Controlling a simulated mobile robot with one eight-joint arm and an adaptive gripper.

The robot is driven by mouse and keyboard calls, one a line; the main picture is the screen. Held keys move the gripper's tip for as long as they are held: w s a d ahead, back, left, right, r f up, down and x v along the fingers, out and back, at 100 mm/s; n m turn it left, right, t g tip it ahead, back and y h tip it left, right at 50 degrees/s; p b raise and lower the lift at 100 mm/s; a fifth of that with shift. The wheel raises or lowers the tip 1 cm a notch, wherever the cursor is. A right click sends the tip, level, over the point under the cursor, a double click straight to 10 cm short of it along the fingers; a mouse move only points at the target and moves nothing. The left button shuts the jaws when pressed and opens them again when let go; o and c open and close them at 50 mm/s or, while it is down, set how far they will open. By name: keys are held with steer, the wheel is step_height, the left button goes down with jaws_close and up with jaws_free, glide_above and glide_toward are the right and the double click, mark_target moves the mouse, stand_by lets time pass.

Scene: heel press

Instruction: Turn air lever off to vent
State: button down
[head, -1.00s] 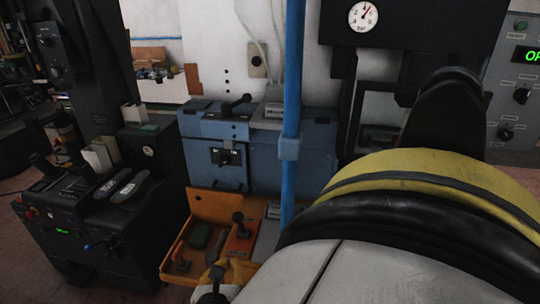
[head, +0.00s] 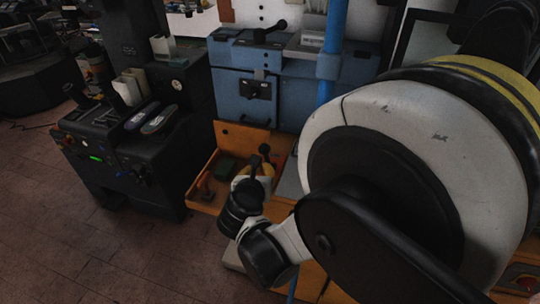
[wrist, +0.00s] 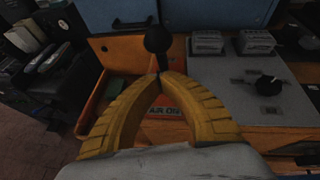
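The air lever (wrist: 158,40) has a black ball knob on a thin stem. It rises from the orange tray-like panel in the wrist view, and a label reading "AIR ON" shows partly between my fingers. My gripper (wrist: 160,76) has two yellow ribbed fingers that arch together, with their tips closed at the stem just below the knob. In the head view my gripper (head: 258,172) is over the orange tray (head: 228,136), close to the black knob (head: 266,149). The lever's base is hidden behind my fingers.
A blue cabinet (head: 240,87) with a black handle on top stands behind the tray. A blue upright pipe (head: 333,40) is close to my arm. A black machine (head: 165,150) stands at left. A grey plate with a dark knob (wrist: 267,86) lies right of the lever.

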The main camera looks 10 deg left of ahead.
steer(key=shift+w+a+r, duration=0.1)
steer(key=shift+w+r, duration=0.1)
steer(key=shift+w, duration=0.45)
steer(key=shift+r, duration=0.15)
steer(key=shift+w+r+p, duration=0.1)
steer(key=shift+p, duration=0.25)
steer(key=shift+w+g, duration=0.1)
steer(key=shift+g, duration=0.3)
steer(key=shift+w+r+g+p, duration=0.35)
steer(key=shift+g+p, duration=0.15)
steer(key=shift+p, duration=0.35)
steer(key=shift+w+r+g+p, duration=0.25)
steer(key=shift+w+g+p, duration=0.25)
steer(key=shift+g+p, duration=0.1)
steer(key=shift+w+d+r, duration=0.15)
steer(key=shift+w+r, duration=0.05)
steer(key=shift+w, duration=0.9)
steer(key=shift+w+d+r, duration=0.1)
steer(key=shift+w+r, duration=0.05)
steer(key=shift+w, duration=0.9)
